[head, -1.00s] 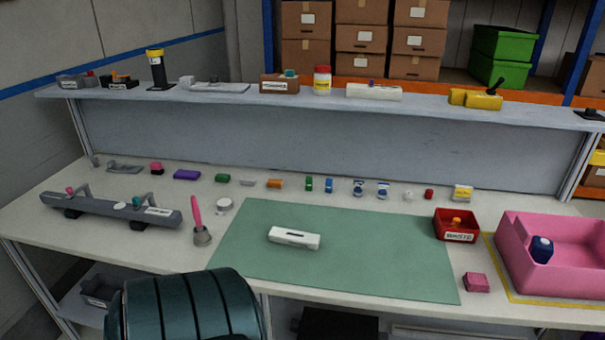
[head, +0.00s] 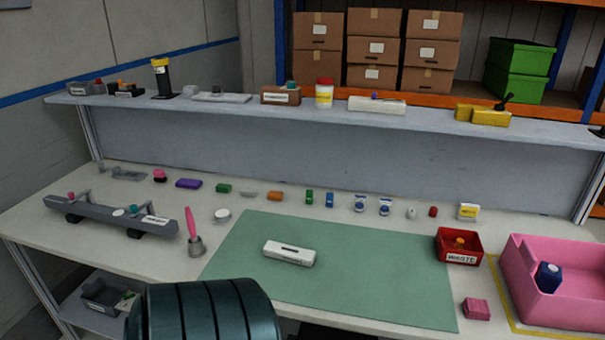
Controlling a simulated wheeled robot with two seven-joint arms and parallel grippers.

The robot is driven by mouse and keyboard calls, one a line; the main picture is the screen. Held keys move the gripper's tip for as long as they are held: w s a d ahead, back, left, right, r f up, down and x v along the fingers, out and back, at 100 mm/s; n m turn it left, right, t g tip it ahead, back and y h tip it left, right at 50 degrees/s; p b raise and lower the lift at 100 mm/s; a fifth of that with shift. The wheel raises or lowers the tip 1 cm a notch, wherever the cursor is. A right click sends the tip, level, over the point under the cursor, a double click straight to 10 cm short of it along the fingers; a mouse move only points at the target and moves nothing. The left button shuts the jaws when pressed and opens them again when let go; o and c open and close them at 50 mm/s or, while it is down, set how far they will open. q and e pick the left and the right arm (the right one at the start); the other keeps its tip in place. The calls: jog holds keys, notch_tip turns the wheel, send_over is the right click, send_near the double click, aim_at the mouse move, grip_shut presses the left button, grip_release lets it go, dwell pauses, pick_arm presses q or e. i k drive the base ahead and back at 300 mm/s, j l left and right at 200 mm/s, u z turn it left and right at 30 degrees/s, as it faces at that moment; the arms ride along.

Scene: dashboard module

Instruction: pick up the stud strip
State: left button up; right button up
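No part is plainly readable as the stud strip, so I cannot tell which it is. A long white bar with a dark slot (head: 289,253) lies on the green mat (head: 390,285). A low grey piece (head: 129,174) lies at the back left of the bench. A flat grey-white piece with a raised part (head: 222,97) lies on the upper shelf, and a longer white block (head: 376,106) lies further right on it. Neither my left nor my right gripper is in view.
A grey rail fixture (head: 112,216) and a pink-handled tool (head: 191,235) stand left of the mat. A red waste bin (head: 458,257) and a pink tray (head: 570,310) stand right. Small coloured parts line the bench back. The mat is otherwise clear.

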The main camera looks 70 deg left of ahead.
aim_at(279, 251)
jog(key=i+l, duration=0.1)
jog(key=i, duration=1.1)
jog(key=u, duration=3.1)
